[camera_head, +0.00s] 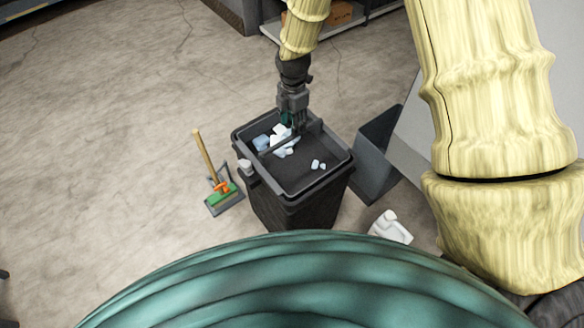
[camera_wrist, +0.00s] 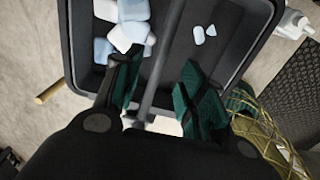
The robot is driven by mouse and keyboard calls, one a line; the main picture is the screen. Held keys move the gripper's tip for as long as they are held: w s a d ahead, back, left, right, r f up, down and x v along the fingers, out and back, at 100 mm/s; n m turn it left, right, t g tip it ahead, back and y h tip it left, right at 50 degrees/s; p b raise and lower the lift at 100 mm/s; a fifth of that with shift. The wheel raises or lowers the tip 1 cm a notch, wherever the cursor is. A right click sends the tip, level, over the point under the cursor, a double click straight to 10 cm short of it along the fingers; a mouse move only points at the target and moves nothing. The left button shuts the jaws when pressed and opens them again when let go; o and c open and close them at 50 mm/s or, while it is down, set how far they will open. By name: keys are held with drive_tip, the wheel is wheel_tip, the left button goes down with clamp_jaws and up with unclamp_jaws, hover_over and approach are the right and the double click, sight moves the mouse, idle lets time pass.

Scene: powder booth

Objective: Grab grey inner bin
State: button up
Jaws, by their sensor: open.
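The grey inner bin (camera_head: 322,158) sits in the top of a dark outer bin (camera_head: 305,208) that stands on the floor. It also shows in the wrist view (camera_wrist: 212,62), with a grey bar handle (camera_wrist: 166,50) running across its opening. White and pale blue chunks (camera_head: 274,140) lie inside, mostly on the left of the bar. My gripper (camera_head: 289,124) is above the bin, pointing down. In the wrist view its dark green fingers (camera_wrist: 160,75) are open, one on each side of the bar. Whether a finger touches the bar, I cannot tell.
A brush with a wooden handle and a green dustpan (camera_head: 223,196) stand left of the bin. A white jug (camera_head: 390,227) is on the floor to the right, near a dark grey panel-like object (camera_head: 378,160). A shelf with a cardboard box (camera_head: 340,13) is behind.

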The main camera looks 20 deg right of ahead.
sight(282, 145)
drive_tip(key=shift+w+f, duration=0.1)
drive_tip(key=shift+f, duration=1.3)
drive_tip(key=shift+s+a+f+p, duration=0.1)
drive_tip(key=shift+f+p, duration=0.1)
drive_tip(key=shift+f, duration=0.95)
drive_tip(key=shift+s+a+f+p, duration=0.1)
drive_tip(key=shift+f+p, duration=0.05)
drive_tip(key=shift+f, duration=1)
drive_tip(key=shift+c, duration=0.2)
clamp_jaws()
